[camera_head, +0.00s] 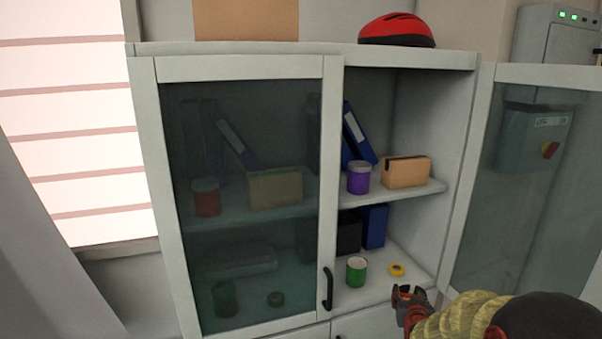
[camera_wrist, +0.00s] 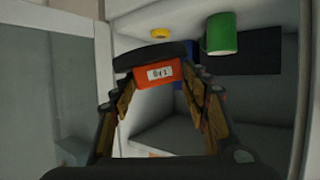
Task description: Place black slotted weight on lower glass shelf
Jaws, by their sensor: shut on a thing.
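My gripper (camera_head: 408,296) is at the lower right in the head view, in front of the open right half of the cabinet. In the wrist view its fingers (camera_wrist: 160,100) are shut on a dark piece with an orange labelled face. It appears to be the black slotted weight (camera_wrist: 153,56), its black curved edge showing beyond the orange part. Its slot cannot be made out. The lower shelf (camera_head: 372,291) holds a green cup (camera_head: 356,271) and a yellow tape roll (camera_head: 397,269). The weight is held apart from the shelf in the head view.
The upper shelf (camera_head: 408,195) holds a purple jar (camera_head: 358,178), a tan box (camera_head: 405,171) and blue binders (camera_head: 357,135). A closed glass door (camera_head: 250,130) covers the left half. An open glass door (camera_head: 525,190) stands at right. Bare shelf lies around the tape roll.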

